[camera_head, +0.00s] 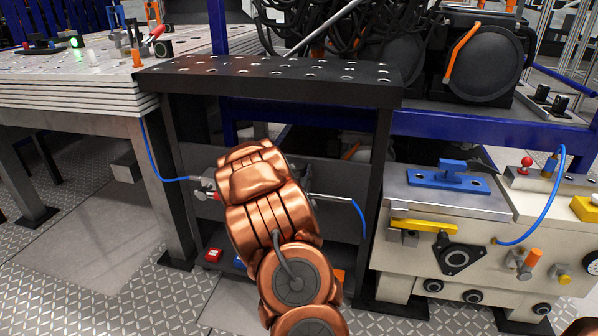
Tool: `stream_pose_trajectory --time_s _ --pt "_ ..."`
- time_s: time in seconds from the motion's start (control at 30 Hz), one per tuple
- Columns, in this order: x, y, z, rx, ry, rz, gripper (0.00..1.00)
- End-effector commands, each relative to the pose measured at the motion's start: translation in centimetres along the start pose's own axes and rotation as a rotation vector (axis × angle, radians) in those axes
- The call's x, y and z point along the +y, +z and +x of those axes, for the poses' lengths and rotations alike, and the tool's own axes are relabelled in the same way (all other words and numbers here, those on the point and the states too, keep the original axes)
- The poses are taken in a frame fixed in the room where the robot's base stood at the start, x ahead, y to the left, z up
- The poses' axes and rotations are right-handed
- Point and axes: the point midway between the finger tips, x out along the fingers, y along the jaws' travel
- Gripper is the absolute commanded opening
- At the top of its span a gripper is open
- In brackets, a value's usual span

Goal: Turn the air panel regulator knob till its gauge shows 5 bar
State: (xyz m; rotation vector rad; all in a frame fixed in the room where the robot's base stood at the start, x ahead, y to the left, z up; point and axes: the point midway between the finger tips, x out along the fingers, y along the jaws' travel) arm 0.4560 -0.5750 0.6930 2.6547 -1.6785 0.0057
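My copper-coloured arm reaches forward under the black perforated table and covers the middle of the dark panel (345,170) below its top. Left of the arm, a small metal fitting (205,184) with a blue hose sticks out on the panel. Right of the arm, a thin metal pipe (330,197) leads to another blue hose (360,218). No regulator knob or gauge face can be made out; that part of the panel is behind my arm. My gripper is hidden by the arm, so its relation to the knob does not show.
The black table top (270,75) overhangs the panel, with dark legs on both sides. A beige machine (470,210) with a blue clamp (448,176) and a yellow handle (425,226) stands close at right. A grey workbench (70,75) stands at left. A red block (213,255) lies low beneath.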

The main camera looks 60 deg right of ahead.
Motion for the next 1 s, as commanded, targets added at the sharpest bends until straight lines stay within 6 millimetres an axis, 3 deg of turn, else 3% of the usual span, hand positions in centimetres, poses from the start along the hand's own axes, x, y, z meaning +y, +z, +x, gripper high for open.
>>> stream_pose_trajectory --time_s 0.17,0.57,1.0 --pt "0.0 0.1 0.0 -0.002 0.0 -0.001 0.73" --pt "-0.1 0.2 -0.5 -0.004 -0.001 -0.001 0.73" --pt "-0.1 0.1 -5.5 -0.003 -0.001 0.0 0.73"
